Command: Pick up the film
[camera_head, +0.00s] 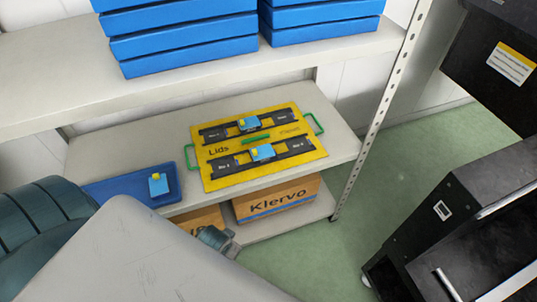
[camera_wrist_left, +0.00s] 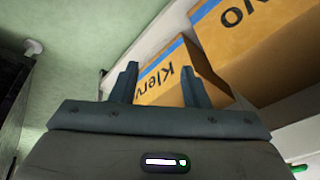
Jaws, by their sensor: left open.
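I cannot make out any piece that is clearly the film. A similar blue piece (camera_head: 158,184) sits on a blue tray (camera_head: 122,192) left of the board. My left gripper (camera_wrist_left: 160,92) is open and empty in the left wrist view, its fingers pointing towards cardboard boxes. In the head view my left arm covers the lower left. My right gripper is not in view.
Klervo cardboard boxes (camera_head: 277,199) stand on the lower shelf. Blue crates (camera_head: 185,38) are stacked on the upper shelf (camera_head: 60,75), above the board. A perforated metal post (camera_head: 377,120) stands at the shelf's right. Black equipment (camera_head: 465,215) is at the right; green floor (camera_head: 310,258) lies between.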

